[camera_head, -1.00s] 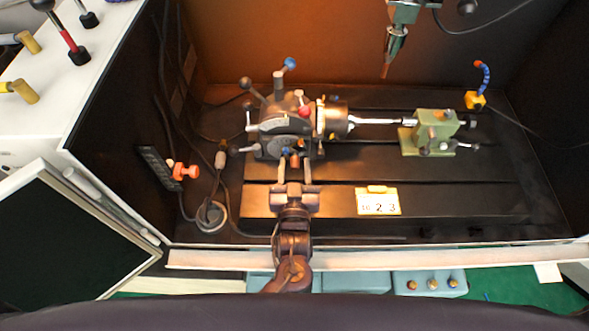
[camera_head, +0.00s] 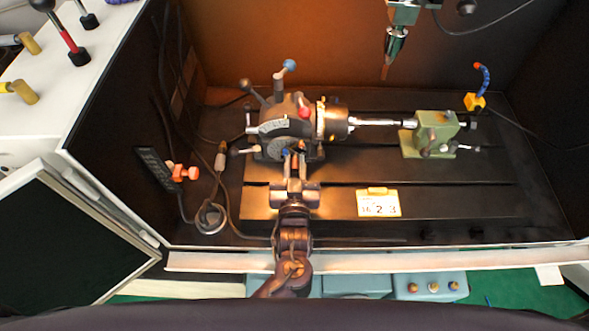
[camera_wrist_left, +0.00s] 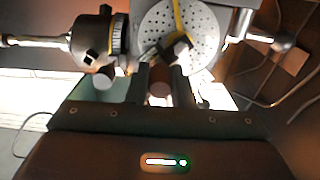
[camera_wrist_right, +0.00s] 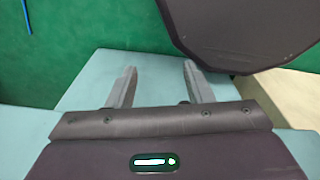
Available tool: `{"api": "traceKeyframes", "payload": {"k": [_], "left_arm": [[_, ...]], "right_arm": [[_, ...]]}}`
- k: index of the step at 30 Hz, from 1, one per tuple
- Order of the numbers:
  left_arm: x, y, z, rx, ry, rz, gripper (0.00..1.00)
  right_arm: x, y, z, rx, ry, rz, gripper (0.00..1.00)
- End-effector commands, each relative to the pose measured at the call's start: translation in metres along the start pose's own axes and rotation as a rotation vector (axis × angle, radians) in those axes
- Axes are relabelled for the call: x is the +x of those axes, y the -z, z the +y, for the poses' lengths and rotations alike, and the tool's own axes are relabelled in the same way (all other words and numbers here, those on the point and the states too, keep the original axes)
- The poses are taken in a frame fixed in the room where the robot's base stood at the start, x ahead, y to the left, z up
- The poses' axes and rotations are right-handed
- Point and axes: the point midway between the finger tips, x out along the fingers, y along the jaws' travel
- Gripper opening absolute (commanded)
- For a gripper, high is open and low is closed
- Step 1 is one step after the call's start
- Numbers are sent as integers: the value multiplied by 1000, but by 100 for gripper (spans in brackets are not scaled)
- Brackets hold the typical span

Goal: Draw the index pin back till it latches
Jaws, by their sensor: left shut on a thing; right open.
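The indexing head (camera_head: 280,120), a dark grey unit with a chuck (camera_head: 335,122) on its right, stands on the slotted table. A small brown knob (camera_wrist_left: 160,88), apparently the index pin's, is at its front, by the perforated index plate (camera_wrist_left: 203,35). My left gripper (camera_head: 294,158) reaches in from the front and is shut on this knob, with one finger on each side. How far the pin is drawn is hidden. My right gripper (camera_wrist_right: 158,82) is open and empty in the right wrist view, above a pale teal surface (camera_wrist_right: 85,95).
A bright bar (camera_head: 378,121) runs from the chuck to a green tailstock (camera_head: 430,135). Levers with blue and red knobs (camera_head: 304,112) stick out of the head. A number card (camera_head: 378,204) lies on the table (camera_head: 460,205). A tool (camera_head: 396,45) hangs above.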

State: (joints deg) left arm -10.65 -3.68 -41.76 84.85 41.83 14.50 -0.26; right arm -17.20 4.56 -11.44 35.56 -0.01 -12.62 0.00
Motion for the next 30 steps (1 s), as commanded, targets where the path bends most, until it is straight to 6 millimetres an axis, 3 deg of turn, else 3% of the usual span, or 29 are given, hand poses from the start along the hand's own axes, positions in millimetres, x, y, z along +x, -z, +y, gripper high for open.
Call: {"api": "traceKeyframes", "payload": {"k": [14, 28, 29, 30], "left_arm": [[-1, 0, 0, 0, 0, -1, 8], [-14, 0, 0, 1, -1, -2, 8], [-14, 0, 0, 1, -1, -2, 22], [-14, -1, 0, 1, -1, -1, 27]], "right_arm": [[0, 0, 0, 0, 0, 0, 46], [-6, 0, 0, 0, 0, 0, 46], [-6, 0, 0, 0, 0, 0, 46], [-5, 0, 0, 0, 0, 0, 46]]}}
